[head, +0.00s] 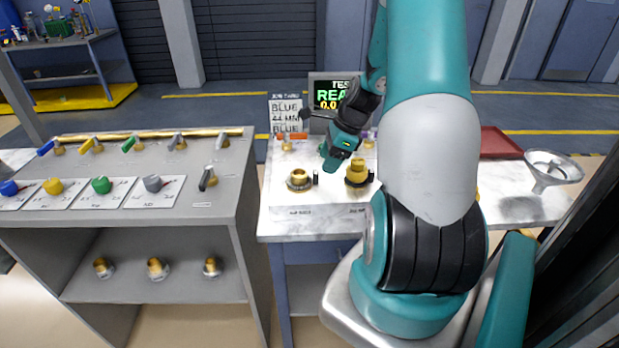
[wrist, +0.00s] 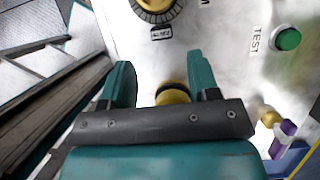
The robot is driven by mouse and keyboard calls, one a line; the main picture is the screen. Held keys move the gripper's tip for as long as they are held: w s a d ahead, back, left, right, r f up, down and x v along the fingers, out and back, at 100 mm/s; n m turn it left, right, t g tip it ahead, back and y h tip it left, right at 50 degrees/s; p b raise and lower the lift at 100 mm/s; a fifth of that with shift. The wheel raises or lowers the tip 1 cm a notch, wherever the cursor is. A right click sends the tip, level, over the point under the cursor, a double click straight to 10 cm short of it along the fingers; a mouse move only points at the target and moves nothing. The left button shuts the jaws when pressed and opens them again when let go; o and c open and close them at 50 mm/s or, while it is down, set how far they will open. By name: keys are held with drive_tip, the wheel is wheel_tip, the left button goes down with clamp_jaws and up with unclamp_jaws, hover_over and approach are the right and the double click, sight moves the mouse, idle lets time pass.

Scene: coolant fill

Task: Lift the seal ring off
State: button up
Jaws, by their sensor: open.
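My gripper (head: 332,162) is low over the pale fixture block (head: 325,197), behind and between its two front brass fittings. In the wrist view its two fingers stand apart (wrist: 160,66). A small brass fitting (wrist: 172,94) with a darker band near its top shows between the fingers, partly hidden by the gripper body. I cannot tell whether that band is the seal ring, or whether a finger touches it. In the head view, the left brass fitting (head: 299,180) has a wide collar, and the right brass fitting (head: 358,172) stands taller.
A green TEST button (wrist: 288,39) and a purple-handled valve (wrist: 284,138) are near the fingers. A red tray (head: 500,143) and funnel (head: 552,168) are at right; a valve bench (head: 150,215) is at left.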

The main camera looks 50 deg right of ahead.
sight(320, 184)
drive_tip(key=shift+d+p+x, duration=0.2)
drive_tip(key=shift+p+x, duration=0.45)
drive_tip(key=shift+x, duration=2.1)
drive_tip(key=shift+c, duration=0.4)
drive_tip(key=c, duration=0.9)
